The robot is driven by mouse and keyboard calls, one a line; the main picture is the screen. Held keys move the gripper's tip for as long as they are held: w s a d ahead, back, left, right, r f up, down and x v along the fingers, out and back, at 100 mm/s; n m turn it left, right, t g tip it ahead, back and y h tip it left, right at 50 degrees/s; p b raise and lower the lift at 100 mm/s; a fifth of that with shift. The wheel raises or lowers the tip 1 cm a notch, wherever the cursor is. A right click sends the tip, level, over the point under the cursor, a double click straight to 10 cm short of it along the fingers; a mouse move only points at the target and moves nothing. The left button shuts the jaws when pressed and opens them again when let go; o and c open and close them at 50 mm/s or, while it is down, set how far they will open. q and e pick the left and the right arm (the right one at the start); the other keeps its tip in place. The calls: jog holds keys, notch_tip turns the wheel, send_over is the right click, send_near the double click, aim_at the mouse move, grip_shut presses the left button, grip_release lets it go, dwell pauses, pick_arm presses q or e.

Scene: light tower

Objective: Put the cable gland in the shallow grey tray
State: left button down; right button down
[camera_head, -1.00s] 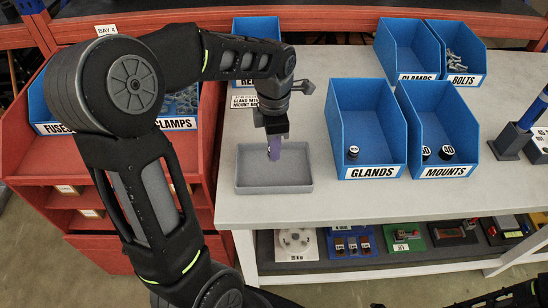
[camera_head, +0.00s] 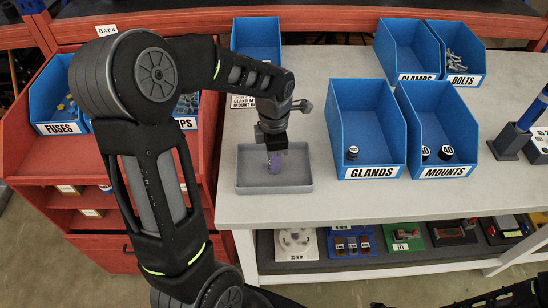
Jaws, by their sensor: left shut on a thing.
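The shallow grey tray (camera_head: 245,184) stands on the near left part of the light grey bench. My right gripper is not clearly in view.
The blue GLANDS bin (camera_head: 372,173), holding one black piece, and the blue MOUNTS bin (camera_head: 447,172) stand right of the tray. A red cabinet with blue FUSES bin (camera_head: 60,129) stands left. Bench space between tray and GLANDS bin is clear.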

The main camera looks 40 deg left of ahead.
pick_arm(q)
jog(key=shift+f, duration=0.1)
jog(key=c, duration=1.2)
grip_release()
notch_tip(320, 180, up, 12)
